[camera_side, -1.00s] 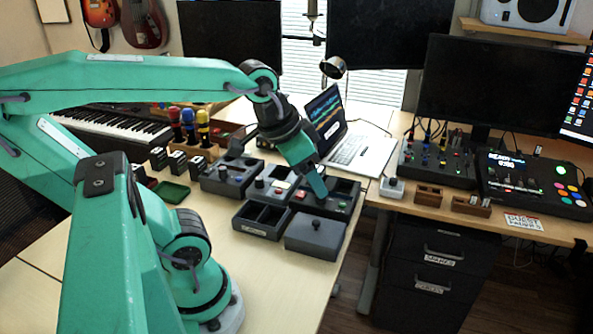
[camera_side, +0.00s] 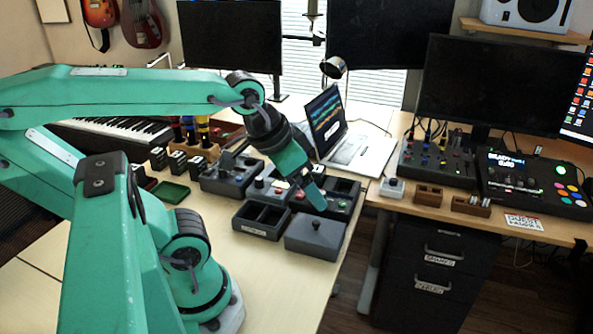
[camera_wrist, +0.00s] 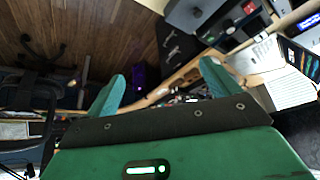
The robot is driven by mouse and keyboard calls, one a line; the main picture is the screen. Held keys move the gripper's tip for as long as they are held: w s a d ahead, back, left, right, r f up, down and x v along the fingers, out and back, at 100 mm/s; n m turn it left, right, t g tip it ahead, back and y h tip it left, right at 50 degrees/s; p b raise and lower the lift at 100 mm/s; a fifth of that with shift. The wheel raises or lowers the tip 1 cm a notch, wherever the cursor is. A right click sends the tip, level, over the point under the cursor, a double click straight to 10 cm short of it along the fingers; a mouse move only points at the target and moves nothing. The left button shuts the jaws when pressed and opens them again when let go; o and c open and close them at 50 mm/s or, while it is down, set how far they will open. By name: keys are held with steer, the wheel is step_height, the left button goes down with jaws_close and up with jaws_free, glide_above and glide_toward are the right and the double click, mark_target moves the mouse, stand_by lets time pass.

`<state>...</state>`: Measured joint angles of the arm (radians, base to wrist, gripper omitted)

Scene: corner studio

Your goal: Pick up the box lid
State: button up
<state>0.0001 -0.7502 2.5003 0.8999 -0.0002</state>
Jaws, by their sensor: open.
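The box lid (camera_side: 315,238) is a dark grey slab with a small round knob on top.
A grey panel with lit buttons (camera_side: 339,197) stands behind the lid, close to my fingers. Another control box (camera_side: 228,178) and a green tray (camera_side: 171,192) sit further left. A laptop (camera_side: 350,150) is behind. The table edge drops away just right of the lid.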

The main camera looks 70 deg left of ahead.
steer(key=shift+o, duration=0.8)
steer(key=m+g, duration=0.5)
steer(key=m, duration=0.4)
glide_above(317, 221)
step_height(317, 221, down, 15)
steer(key=shift+f, duration=0.1)
steer(key=shift+a+f+g, duration=0.15)
steer(key=shift+f+g, duration=0.1)
steer(key=shift+g, duration=0.05)
steer(key=shift+f, duration=1.3)
